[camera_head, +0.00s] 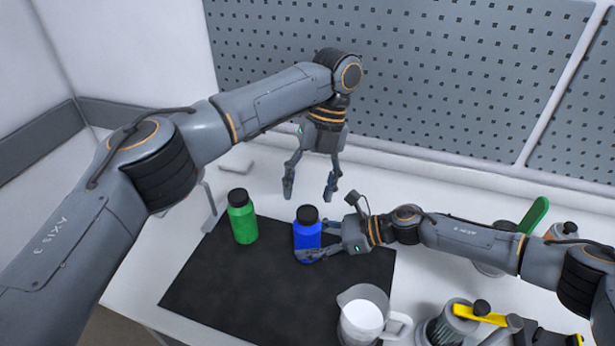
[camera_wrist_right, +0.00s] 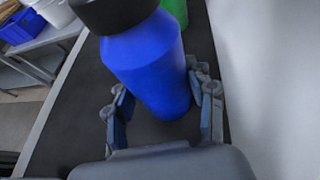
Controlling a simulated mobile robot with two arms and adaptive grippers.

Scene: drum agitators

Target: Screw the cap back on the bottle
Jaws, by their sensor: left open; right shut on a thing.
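A blue bottle (camera_head: 308,237) stands upright on the black mat (camera_head: 205,295). A black cap (camera_head: 307,214) sits on its top; how tightly it is on I cannot tell. My right gripper (camera_head: 318,252) is shut on the lower part of the blue bottle, coming from the right. The right wrist view shows the bottle (camera_wrist_right: 150,60) between the two fingers (camera_wrist_right: 165,115). My left gripper (camera_head: 311,192) is open and empty, pointing down above and behind the bottle. A green bottle (camera_head: 243,221) with a black cap stands upright to the left on the mat.
A clear pitcher (camera_head: 364,315) with white contents stands at the mat's front right. A container with a yellow handle (camera_head: 478,314) and one with a green handle (camera_head: 534,214) stand farther right. A perforated panel (camera_head: 400,80) rises behind the table.

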